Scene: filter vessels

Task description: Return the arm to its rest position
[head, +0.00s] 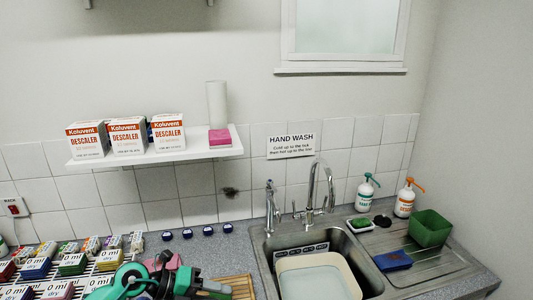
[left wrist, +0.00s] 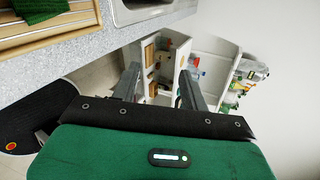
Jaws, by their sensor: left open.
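My left arm, green and black, shows at the bottom of the head view, in front of the counter's front left part. In the left wrist view my left gripper (left wrist: 160,88) has its two dark fingers spread apart with nothing between them. It points past the counter edge toward a white open cabinet (left wrist: 163,60) and the floor. Its fingertips cannot be made out clearly in the head view. My right gripper is in neither view.
The counter holds labelled boxes (head: 73,263) on a rack at left, a slatted wooden board (head: 243,287) and a sink (head: 262,243) with a basin (head: 318,278). Descaler boxes (head: 127,137) stand on the wall shelf (head: 200,152).

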